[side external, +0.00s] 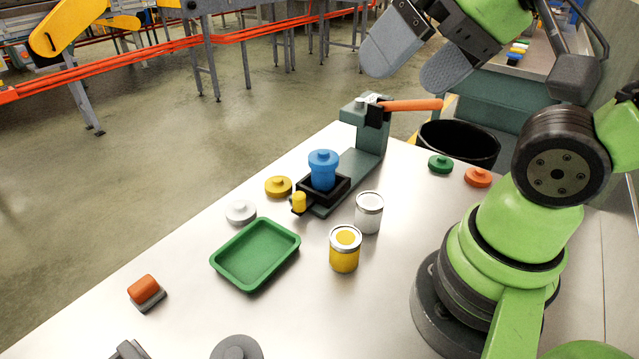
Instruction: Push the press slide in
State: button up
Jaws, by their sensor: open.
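The press (364,137) is a grey-green frame with an upright column and an orange lever handle (412,105) at its top. Its slide (338,190) is a black square holder at the near end of the press base, apart from the column. A yellow knob (299,202) sits on the slide's front. A blue part with a round lid (323,170) stands upright in the holder. My gripper (420,72) is at the top of the view, above and behind the lever, with its two grey fingers apart and nothing between them.
A green tray (256,254), a yellow can (345,250) and a white can (369,213) stand near the slide. Loose lids in yellow (278,187), white (241,212), green (440,164) and orange (478,177) lie around. A black bin (459,145) stands beyond the table edge.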

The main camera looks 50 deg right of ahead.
dwell(0.3)
jog(key=shift+w, duration=0.15)
jog(key=c, duration=0.5)
jog(key=w+n, duration=0.1)
jog(key=w+n+g, duration=0.1)
jog(key=w+n, duration=0.2)
jog(key=shift+w+d+f+g+h, duration=0.3)
jog(key=shift+w+d+f+g, duration=0.05)
jog(key=shift+d+g, duration=0.05)
jog(key=c, duration=0.4)
jog(key=n+g+h, duration=0.1)
jog(key=n+g, duration=0.4)
jog(key=n, duration=1.3)
send_over(299, 195)
notch_tip(299, 195, down, 18)
jog(key=shift+r, duration=0.25)
jog(key=shift+d+f, duration=0.1)
jog(key=shift+f, duration=0.6)
notch_tip(299, 195, down, 9)
jog(key=shift+f, duration=0.1)
